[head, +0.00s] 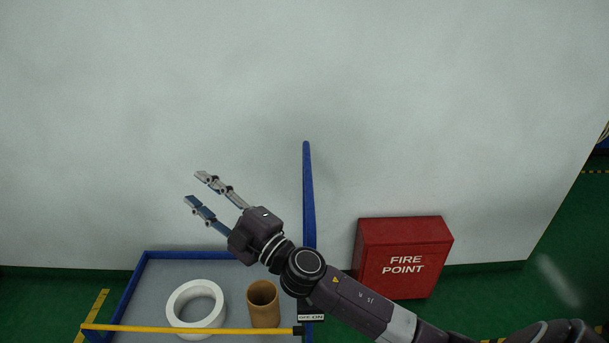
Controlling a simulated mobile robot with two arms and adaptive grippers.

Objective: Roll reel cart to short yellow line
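The reel cart stands against the wall at lower left, with a blue rim (190,254) and a grey deck (229,276). A white tape reel (178,301) and a brown cardboard core (264,309) are on the deck. A blue upright (308,190) rises at the cart's right side. A yellow bar (200,329) crosses its near side. My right gripper (194,188) is open and empty above the cart, pointing up and left; its arm hides part of the cart's right side. A yellow floor line (95,312) shows left of the cart. My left gripper is not in view.
A red FIRE POINT box (403,258) stands by the wall, right of the cart. The pale wall (150,100) closes off the back. Green floor (50,295) is clear at far left, and more open floor shows at right beyond the wall's end.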

